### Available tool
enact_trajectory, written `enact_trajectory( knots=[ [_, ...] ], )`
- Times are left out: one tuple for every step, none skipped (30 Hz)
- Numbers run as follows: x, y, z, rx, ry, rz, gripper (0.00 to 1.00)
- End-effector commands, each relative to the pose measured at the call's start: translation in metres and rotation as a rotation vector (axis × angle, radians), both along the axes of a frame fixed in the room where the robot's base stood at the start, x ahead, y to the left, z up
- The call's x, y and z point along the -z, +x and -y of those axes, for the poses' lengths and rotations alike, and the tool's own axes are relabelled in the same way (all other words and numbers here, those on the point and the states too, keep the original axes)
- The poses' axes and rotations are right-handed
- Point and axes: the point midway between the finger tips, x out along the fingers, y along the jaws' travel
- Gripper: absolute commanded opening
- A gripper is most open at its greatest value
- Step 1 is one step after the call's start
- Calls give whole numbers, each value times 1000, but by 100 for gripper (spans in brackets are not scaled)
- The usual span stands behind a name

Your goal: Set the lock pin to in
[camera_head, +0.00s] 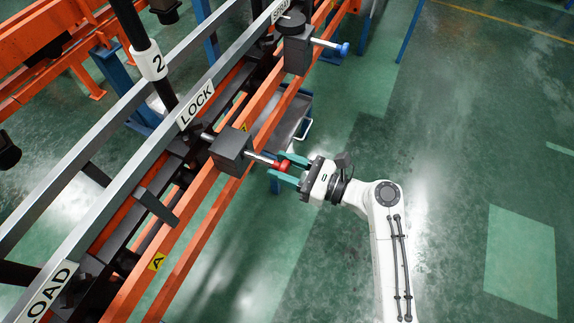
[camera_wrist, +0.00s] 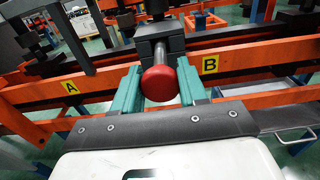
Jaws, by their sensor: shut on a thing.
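The lock pin is a silver rod with a red knob (camera_head: 282,165), sticking out to the right of a dark block (camera_head: 232,151) on the orange rail below the LOCK sign (camera_head: 195,104). My gripper (camera_head: 283,170) has its teal fingers on either side of the red knob and is shut on it. In the wrist view the red knob (camera_wrist: 160,83) sits between the two teal fingers, with the dark block (camera_wrist: 158,38) behind it. A length of silver rod shows between block and knob. The far side of the knob is hidden.
A second pin with a blue knob (camera_head: 344,49) stands out from another block further up the rail. Labels A (camera_wrist: 70,87) and B (camera_wrist: 209,65) mark the orange rail (camera_wrist: 265,56). A grey tray (camera_head: 292,120) is beside the rail. The green floor at right is clear.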

Motion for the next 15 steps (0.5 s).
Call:
enact_trajectory(
  knots=[
    [-5,3,-8,-2,4,0,0],
    [-6,5,-12,-2,5,2,0],
    [-6,7,-18,-2,4,1,0],
    [-6,8,-22,-2,3,2,0],
    [-5,10,-25,-1,4,1,0],
    [-4,10,-27,0,3,1,0],
    [-3,11,-28,1,2,2,0],
    [-3,11,-28,1,3,2,0],
    [-3,11,-28,1,3,3,0],
    [-3,11,-28,1,3,3,0],
    [-3,11,-28,1,4,5,0],
    [-3,11,-28,1,4,5,0],
    [-4,11,-28,1,4,5,0],
    [-4,11,-28,1,4,6,44],
    [-4,11,-28,1,4,6,48]
  ],
)
